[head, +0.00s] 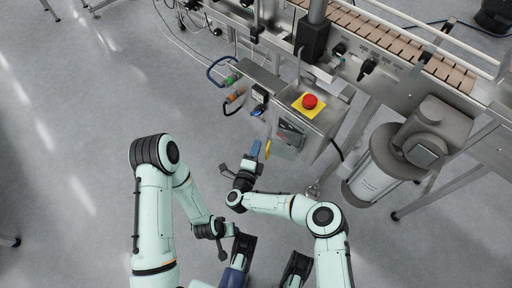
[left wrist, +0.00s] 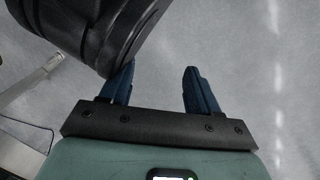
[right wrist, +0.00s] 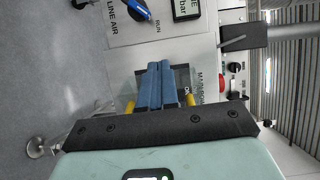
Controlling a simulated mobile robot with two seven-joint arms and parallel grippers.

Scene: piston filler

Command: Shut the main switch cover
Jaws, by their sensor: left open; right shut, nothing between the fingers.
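The control box (head: 318,122) stands below the conveyor, with a red stop button (head: 310,101) on a yellow plate. A dark-framed switch panel (head: 291,131) is on its near face, with a paler flap-like part (head: 284,151) below that may be the cover. My right gripper (head: 257,148) is shut and empty, just left of the panel. In the right wrist view its blue fingers (right wrist: 155,68) overlap the dark panel and hide part of it. Yellow parts (right wrist: 190,98) show on both sides of the fingers; contact is unclear. My left gripper (left wrist: 160,70) is open and empty, away from the box over the floor.
Left of the control box is an air-line plate (head: 261,95) with a gauge and blue handle, with hoses (head: 218,72) beyond it. A large motor (head: 432,132) and cylinder stand at right. The conveyor (head: 410,45) runs behind.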

